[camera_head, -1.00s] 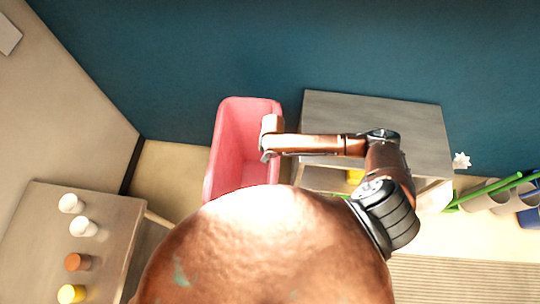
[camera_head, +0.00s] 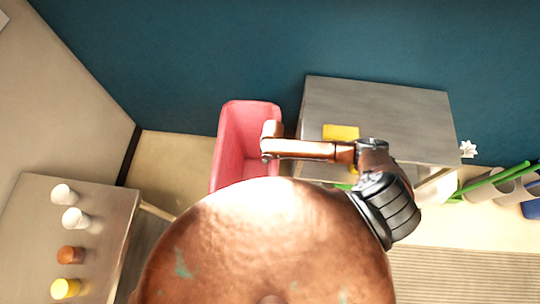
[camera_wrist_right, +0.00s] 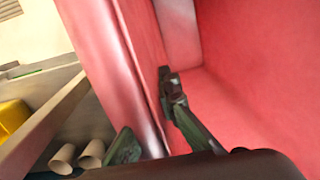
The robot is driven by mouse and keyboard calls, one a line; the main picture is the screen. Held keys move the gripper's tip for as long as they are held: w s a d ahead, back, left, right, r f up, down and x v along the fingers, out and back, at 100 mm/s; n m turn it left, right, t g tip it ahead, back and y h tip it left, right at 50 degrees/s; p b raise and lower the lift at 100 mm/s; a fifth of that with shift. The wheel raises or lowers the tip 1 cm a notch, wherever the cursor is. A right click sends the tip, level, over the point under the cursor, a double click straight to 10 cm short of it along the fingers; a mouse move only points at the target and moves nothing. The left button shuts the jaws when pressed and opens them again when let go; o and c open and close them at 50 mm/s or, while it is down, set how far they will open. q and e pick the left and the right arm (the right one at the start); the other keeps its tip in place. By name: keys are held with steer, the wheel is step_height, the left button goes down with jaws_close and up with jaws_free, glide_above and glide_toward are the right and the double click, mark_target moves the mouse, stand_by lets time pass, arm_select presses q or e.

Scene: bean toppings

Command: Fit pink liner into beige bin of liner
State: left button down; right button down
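The pink liner (camera_head: 230,150), an open, deep box, stands in the middle of the head view, left of a grey-topped shelf. My rounded body hides its near end. My right gripper (camera_head: 270,142) is at its right wall. In the right wrist view, the gripper (camera_wrist_right: 148,122) straddles the wall of the liner (camera_wrist_right: 235,100), one dark finger inside and one outside, and appears shut on it. The inner finger lies against the wall. I cannot make out a separate beige bin. My left gripper is not in view.
The grey-topped shelf (camera_head: 400,110) stands close on the right, with a yellow item (camera_head: 341,132) on it. A table (camera_head: 105,215) at left holds white, orange and yellow-topped containers. Pots with green stems (camera_head: 490,188) stand at far right. Blue wall (camera_head: 200,50) lies behind.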

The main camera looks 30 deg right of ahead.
steer(key=shift+f+b, duration=1.1)
steer(key=shift+f, duration=1.75)
steer(key=c, duration=2.7)
jaws_free()
steer(key=o, duration=0.6)
steer(key=r, duration=1.2)
steer(key=shift+s+d, duration=0.15)
steer(key=shift+d, duration=0.1)
